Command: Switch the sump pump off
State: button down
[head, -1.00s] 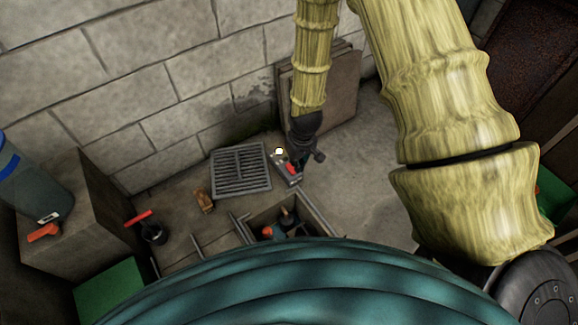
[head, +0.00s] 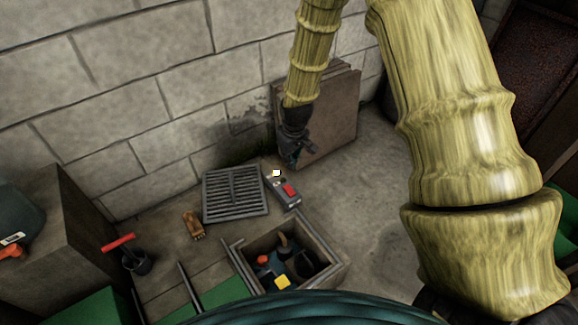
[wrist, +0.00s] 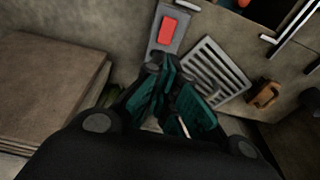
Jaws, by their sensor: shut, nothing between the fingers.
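A grey switch box (head: 284,193) with a red rocker (head: 289,190) lies on the floor beside the drain grate. A small bright white spot (head: 276,173) shows at its far end. The box (wrist: 155,46) and its red rocker (wrist: 167,29) also show in the wrist view. My gripper (head: 292,160) is above and behind the box, apart from it, pointing down. In the wrist view its teal fingers (wrist: 177,92) are shut and empty, in front of the box's near end. The open pit (head: 335,275) holds a blue pump-like thing (head: 272,272) with an orange part.
Brown boards (head: 335,125) lean on the block wall behind my gripper. A dark pot with a red handle (head: 135,262) stands left. Floor right of the box is clear.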

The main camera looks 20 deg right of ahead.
aim_at(287, 185)
jog(key=f+b, duration=0.1)
jog(key=f, duration=0.3)
jog(key=w+f+b, duration=0.1)
jog(key=f+b, duration=0.1)
jog(key=f, duration=0.2)
jog(key=f+b, duration=0.2)
jog(key=f, duration=0.2)
jog(key=shift+w+a, duration=0.15)
jog(key=shift+w, duration=0.15)
